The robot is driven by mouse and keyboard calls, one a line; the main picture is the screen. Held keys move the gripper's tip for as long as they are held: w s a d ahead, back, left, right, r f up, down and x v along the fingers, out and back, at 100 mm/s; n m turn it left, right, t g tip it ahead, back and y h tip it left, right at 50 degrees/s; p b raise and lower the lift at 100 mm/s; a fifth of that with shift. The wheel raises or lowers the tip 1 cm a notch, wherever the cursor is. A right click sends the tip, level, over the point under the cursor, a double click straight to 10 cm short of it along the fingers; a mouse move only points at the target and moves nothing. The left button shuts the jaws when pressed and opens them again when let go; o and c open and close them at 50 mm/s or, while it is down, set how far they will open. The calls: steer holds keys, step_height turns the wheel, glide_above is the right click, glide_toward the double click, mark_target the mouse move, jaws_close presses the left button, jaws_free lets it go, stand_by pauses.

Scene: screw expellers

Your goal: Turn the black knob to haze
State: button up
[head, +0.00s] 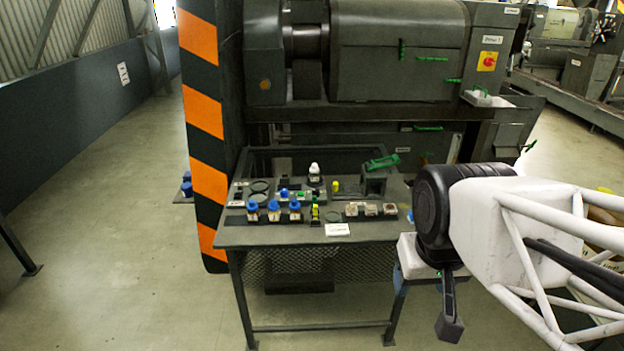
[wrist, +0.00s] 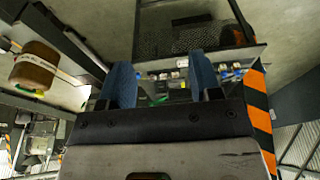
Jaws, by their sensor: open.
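I cannot pick out a black knob or any "haze" marking with certainty in either view. The dark work table (head: 285,237) carries several small items, too small to read from here. My gripper (wrist: 160,76) shows in the wrist view with its two blue fingers apart and nothing between them. In the head view the end of my arm is at the table's right front, clear of the items on it. In the wrist view the table edge and its small items show beyond the fingers, upside down and far off.
Blue-capped bottles (head: 274,211), a white bottle (head: 314,173), sample dishes (head: 371,209) and a green-handled device (head: 381,164) stand on the table. An orange-striped post (head: 203,109) rises at its left. A large grey machine (head: 398,52) with a red switch (head: 489,61) stands behind.

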steer(key=w+a+r+n, duration=0.1)
steer(key=w+r, duration=0.1)
steer(key=w, duration=0.7)
steer(key=w+r+n, duration=0.1)
steer(key=w+r, duration=0.1)
steer(key=w, duration=0.7)
steer(key=n+g, duration=0.3)
steer(key=n, duration=0.5)
glide_above(316, 190)
steer(key=f, duration=2.7)
steer(key=shift+d+f, duration=0.1)
steer(key=shift+d, duration=0.1)
steer(key=shift+w+f+y, duration=0.15)
steer(key=shift+f+y, duration=0.05)
steer(key=shift+y, duration=0.1)
steer(key=shift+f, duration=0.15)
steer(key=shift+a+f, duration=0.15)
steer(key=shift+f, duration=3.6)
steer(key=shift+c, duration=0.3)
